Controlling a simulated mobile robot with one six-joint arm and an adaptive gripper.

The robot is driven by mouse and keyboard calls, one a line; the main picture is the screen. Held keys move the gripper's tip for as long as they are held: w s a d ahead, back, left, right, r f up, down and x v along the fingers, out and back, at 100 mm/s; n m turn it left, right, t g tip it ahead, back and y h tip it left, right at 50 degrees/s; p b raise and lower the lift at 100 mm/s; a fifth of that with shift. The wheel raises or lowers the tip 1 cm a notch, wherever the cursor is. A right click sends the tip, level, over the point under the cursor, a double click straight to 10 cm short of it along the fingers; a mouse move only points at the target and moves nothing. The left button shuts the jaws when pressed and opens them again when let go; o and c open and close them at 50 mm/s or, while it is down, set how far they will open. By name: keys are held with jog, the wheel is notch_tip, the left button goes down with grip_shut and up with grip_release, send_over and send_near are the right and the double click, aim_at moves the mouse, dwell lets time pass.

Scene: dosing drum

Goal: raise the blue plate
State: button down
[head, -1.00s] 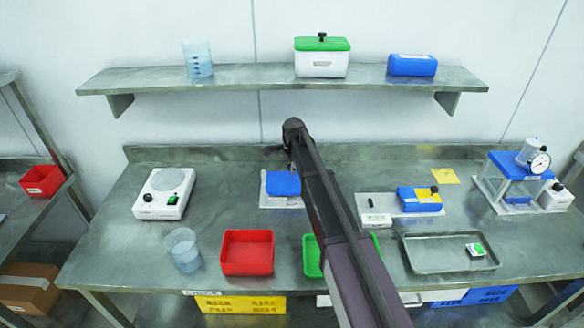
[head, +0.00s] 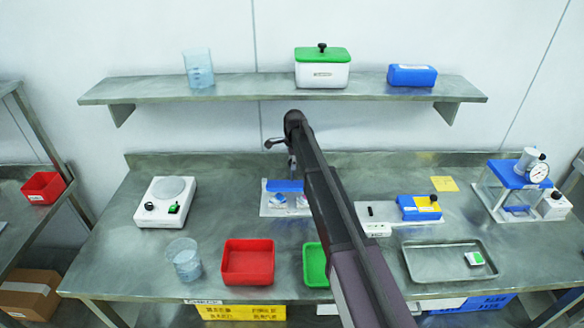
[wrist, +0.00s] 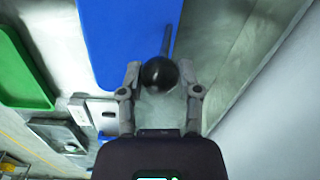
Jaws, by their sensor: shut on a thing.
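The blue plate (head: 284,186) shows in the head view as a narrow blue strip at the back of a white base (head: 270,210), left of my arm. Two small pale pieces (head: 278,200) show on the base in front of it. In the wrist view the blue plate (wrist: 125,40) fills the upper middle. My gripper (wrist: 162,82) is shut on a black ball knob (wrist: 157,73), with a finger on each side. A thin dark rod runs up behind the knob along the plate's right edge. How the rod joins the plate is hidden.
A white device with a round pan (head: 168,190) stands left. A clear beaker (head: 185,262), a red tray (head: 248,265) and a green tray (head: 316,268) stand along the front. A blue-and-yellow block (head: 418,207) stands right of my arm. A shelf (head: 240,87) runs above the bench.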

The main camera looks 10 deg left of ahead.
jog(key=w+a+f+b, duration=0.1)
jog(key=w+f+b, duration=0.2)
jog(key=w, duration=0.7)
jog(key=shift+w+f+b, duration=0.35)
jog(key=shift+f+b, duration=0.05)
jog(key=shift+b, duration=0.2)
jog(key=shift+a, duration=0.1)
jog(key=c, duration=0.5)
grip_release()
jog(key=shift+c, duration=0.2)
jog(key=shift+o, duration=1.2)
jog(key=shift+w+f, duration=0.1)
jog(key=shift+f, duration=0.15)
jog(key=shift+r, duration=0.1)
jog(key=shift+r, duration=0.1)
